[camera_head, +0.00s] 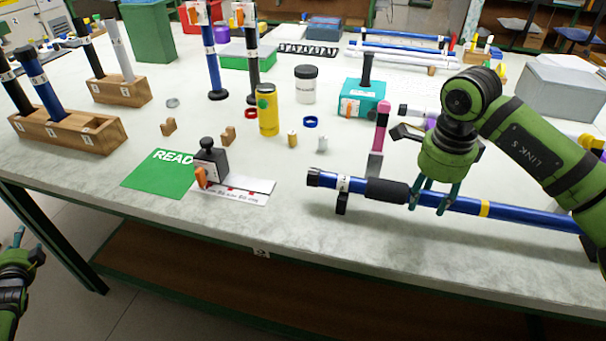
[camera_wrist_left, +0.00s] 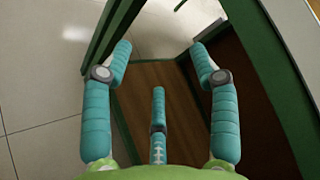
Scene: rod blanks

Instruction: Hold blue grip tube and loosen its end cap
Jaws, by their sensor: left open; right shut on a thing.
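The blue grip tube (camera_head: 463,204) lies nearly level along the table's front right, raised on a small black support near its left end. It has a black grip sleeve (camera_head: 388,191), a yellow band and a white label. A dark end cap (camera_head: 313,178) sits at its left end. My right gripper (camera_head: 428,208) is shut on the tube just right of the sleeve. My left gripper (camera_head: 20,240) is open and empty, low at the left beyond the table's front edge, far from the cap. Its spread fingers show in the left wrist view (camera_wrist_left: 160,62).
A yellow cylinder (camera_head: 267,112) and a teal box (camera_head: 362,100) stand behind. Wooden racks (camera_head: 65,132) hold rods at the left.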

